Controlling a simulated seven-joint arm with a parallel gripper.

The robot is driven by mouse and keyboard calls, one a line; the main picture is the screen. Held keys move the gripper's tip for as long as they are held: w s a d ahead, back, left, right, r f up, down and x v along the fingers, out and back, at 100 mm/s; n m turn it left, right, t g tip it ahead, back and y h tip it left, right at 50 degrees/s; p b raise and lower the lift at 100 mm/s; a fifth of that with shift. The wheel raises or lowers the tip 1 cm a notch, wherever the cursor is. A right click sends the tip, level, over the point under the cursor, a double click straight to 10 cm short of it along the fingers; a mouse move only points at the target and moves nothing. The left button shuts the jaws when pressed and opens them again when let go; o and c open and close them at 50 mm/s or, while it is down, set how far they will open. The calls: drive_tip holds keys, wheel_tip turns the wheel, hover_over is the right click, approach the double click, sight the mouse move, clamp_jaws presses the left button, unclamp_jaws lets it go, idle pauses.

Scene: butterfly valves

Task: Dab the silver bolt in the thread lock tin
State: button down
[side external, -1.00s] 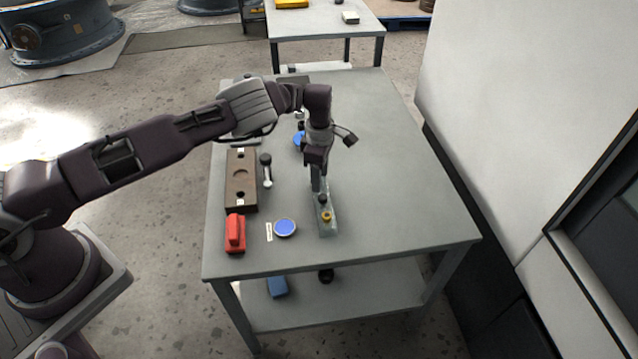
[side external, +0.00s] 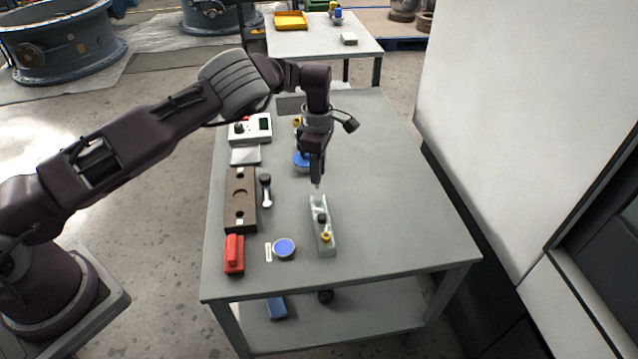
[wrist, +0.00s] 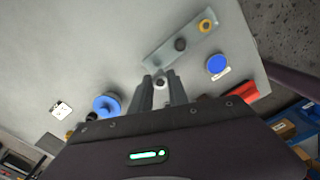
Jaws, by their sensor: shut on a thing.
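My gripper (side external: 316,180) points down above the far end of a pale bolt tray (side external: 326,243) and is shut on the silver bolt. In the wrist view the bolt (wrist: 160,82) shows as a small bright piece between the fingertips; the fingers hide most of it. A black bolt (side external: 322,217) and a brass-coloured bolt (side external: 326,237) stand in the tray. A round tin with a blue top (side external: 285,247) sits on the table left of the tray's near end, apart from my gripper. It also shows in the wrist view (wrist: 217,64). I take it as the thread lock tin.
A small white label (side external: 268,252) lies beside the tin. A red block (side external: 234,254), a brown fixture (side external: 240,200) and a black-knobbed handle (side external: 266,190) are to the left. The table's right side is clear.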

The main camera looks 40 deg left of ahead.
drive_tip(key=s+f+g, duration=0.1)
drive_tip(key=s+f, duration=0.1)
drive_tip(key=s, duration=0.2)
drive_tip(key=s+f+g, duration=0.1)
drive_tip(key=s+f, duration=0.1)
drive_tip(key=s, duration=0.2)
drive_tip(key=s+f+g+h, duration=0.1)
drive_tip(key=s+f, duration=0.1)
drive_tip(key=s, duration=0.3)
drive_tip(key=shift+f+g, duration=0.25)
drive_tip(key=shift+g, duration=0.05)
drive_tip(key=shift+f, duration=0.7)
drive_tip(key=shift+f, duration=0.7)
idle(0.6)
wheel_tip(320, 180, up, 7)
idle(0.6)
idle(0.3)
